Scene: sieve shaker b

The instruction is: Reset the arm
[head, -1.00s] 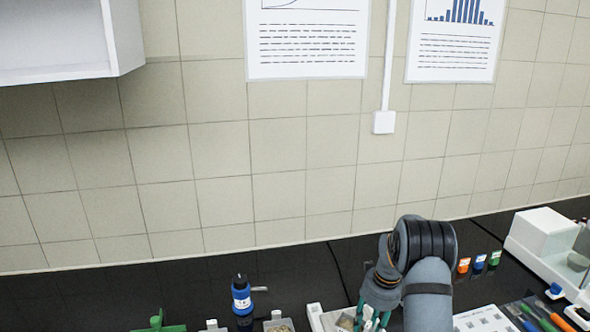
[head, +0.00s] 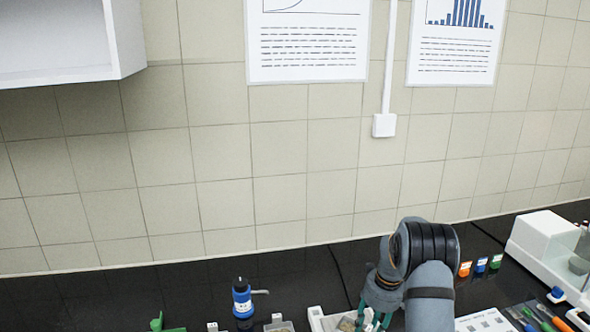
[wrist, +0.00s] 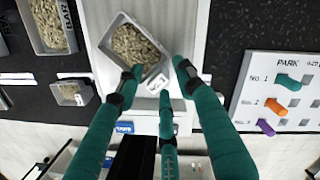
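The tray rests on a white surface (wrist: 185,20). I cannot tell whether a finger touches the tray. In the head view my gripper (head: 374,318) is low in the picture, pointing down at the bench, its tips cut off or hidden.
A blue bottle (head: 242,302) stands left of my arm. Small orange, blue and green containers (head: 480,265) and a white instrument (head: 548,238) are to the right. A PARK board (wrist: 280,95) holds coloured pegs. Another gravel tray (wrist: 50,25) lies to the left. The tiled wall is behind.

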